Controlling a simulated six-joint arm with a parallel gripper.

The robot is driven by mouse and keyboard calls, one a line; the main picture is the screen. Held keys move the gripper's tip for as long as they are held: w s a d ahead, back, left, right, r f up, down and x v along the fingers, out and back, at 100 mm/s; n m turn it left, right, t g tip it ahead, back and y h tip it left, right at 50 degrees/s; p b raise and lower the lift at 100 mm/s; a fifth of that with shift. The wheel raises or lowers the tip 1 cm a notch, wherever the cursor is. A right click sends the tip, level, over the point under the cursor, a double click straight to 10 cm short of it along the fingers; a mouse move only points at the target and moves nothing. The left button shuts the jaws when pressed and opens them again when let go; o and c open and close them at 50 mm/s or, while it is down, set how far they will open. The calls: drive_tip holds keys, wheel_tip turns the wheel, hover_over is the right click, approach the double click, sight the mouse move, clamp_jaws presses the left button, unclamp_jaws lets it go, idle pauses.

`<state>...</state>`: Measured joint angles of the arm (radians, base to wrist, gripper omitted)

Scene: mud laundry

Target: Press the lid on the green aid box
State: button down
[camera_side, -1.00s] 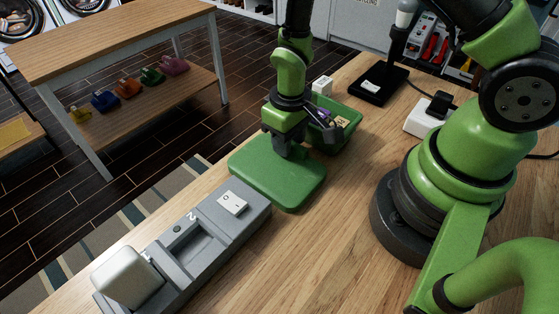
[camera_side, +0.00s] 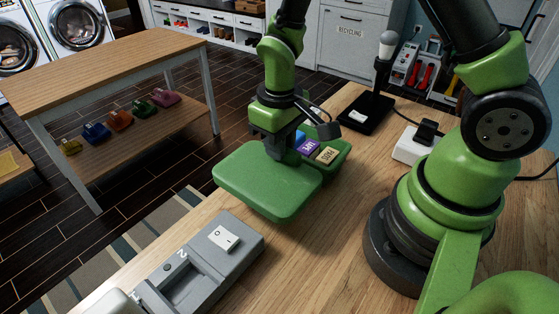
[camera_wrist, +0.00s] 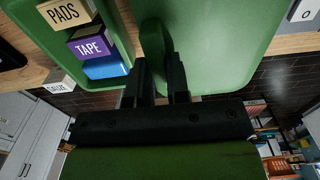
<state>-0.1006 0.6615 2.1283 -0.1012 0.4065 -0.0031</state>
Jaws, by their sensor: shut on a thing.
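My gripper (camera_side: 278,150) is shut on the upright grip of the green lid (camera_side: 262,185), a flat rounded plate. It holds the lid level, apparently a little above the table. In the wrist view, the fingers (camera_wrist: 160,80) close around the lid's grip, and the lid (camera_wrist: 225,45) fills the upper right. The open green aid box (camera_side: 341,163) stands just behind the lid, partly hidden by it and my gripper. In the box lie a purple TAPE pack (camera_side: 308,147), a tan PADS pack (camera_side: 327,155) and a blue item (camera_wrist: 106,68).
A white GAUZE box (camera_wrist: 58,82) is beside the aid box. A grey switch unit (camera_side: 205,270) lies at the front left. A black lamp base (camera_side: 366,111) and white socket block (camera_side: 411,147) stand behind. Bare wood (camera_side: 315,235) lies right of the lid.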

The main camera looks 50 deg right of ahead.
drive_tip(key=d+r, duration=0.5)
drive_tip(key=d, duration=0.9)
drive_tip(key=shift+f, duration=2.5)
drive_tip(key=shift+f, duration=0.85)
drive_tip(key=c, duration=0.5)
unclamp_jaws()
drive_tip(key=shift+r, duration=0.1)
drive_tip(key=shift+r, duration=3.95)
